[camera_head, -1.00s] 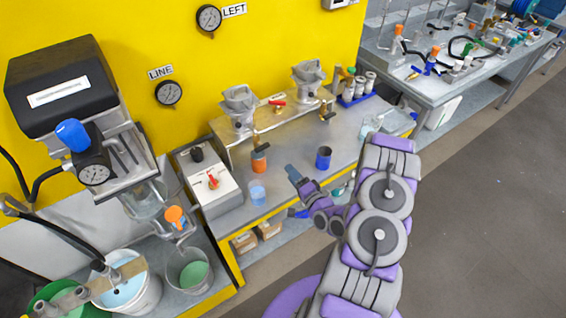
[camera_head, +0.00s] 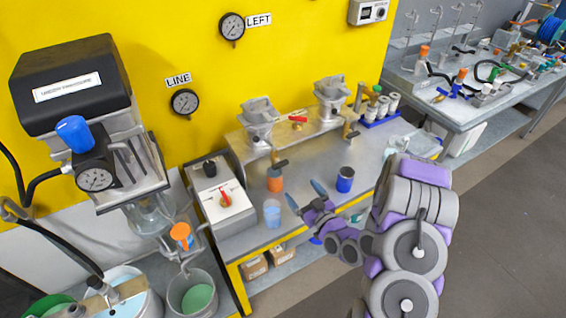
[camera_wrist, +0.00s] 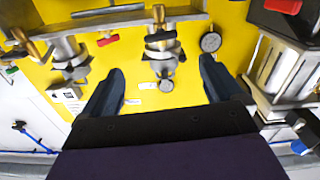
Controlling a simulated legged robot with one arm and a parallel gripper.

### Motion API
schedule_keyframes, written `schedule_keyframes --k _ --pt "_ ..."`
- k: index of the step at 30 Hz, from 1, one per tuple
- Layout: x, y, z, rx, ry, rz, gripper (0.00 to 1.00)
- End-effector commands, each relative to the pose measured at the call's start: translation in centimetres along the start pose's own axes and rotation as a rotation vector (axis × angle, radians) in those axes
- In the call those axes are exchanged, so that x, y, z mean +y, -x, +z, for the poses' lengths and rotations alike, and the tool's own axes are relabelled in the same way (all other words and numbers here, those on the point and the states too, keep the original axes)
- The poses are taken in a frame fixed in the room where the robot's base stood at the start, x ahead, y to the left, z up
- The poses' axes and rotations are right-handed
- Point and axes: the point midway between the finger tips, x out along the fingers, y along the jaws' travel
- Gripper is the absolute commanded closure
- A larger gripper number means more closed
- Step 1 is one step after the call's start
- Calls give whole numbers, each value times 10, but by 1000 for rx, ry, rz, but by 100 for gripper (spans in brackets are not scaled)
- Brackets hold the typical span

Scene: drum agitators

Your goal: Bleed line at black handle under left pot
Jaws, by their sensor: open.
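The left pot (camera_head: 258,115), a grey metal funnel, sits on the shelf by the yellow wall. Under it is a brass valve with a black handle (camera_head: 280,164), above an orange cup (camera_head: 275,183). In the wrist view, which appears upside down, the left pot (camera_wrist: 164,54) and its dark handle (camera_wrist: 160,37) are near top centre. My gripper (camera_head: 305,195) is open and empty, in front of the bench between the clear bluish cup and the dark blue cup. Its two fingers also show in the wrist view (camera_wrist: 161,68), apart from the handle.
A clear bluish cup (camera_head: 271,213) and a dark blue cup (camera_head: 345,180) stand on the bench. A red handle (camera_head: 298,119) is between the pots; the right pot (camera_head: 331,95) is beside it. A control box (camera_head: 220,205) stands left. LINE gauge (camera_head: 185,102) and LEFT gauge (camera_head: 232,27) hang on the wall.

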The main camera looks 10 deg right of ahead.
Motion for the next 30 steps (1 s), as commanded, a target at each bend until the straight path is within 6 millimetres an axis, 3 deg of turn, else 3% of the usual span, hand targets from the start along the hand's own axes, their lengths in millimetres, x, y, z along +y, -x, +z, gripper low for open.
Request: schedule_keyframes --k 30 --pt "-1 -143 0 4 -3 0 6"
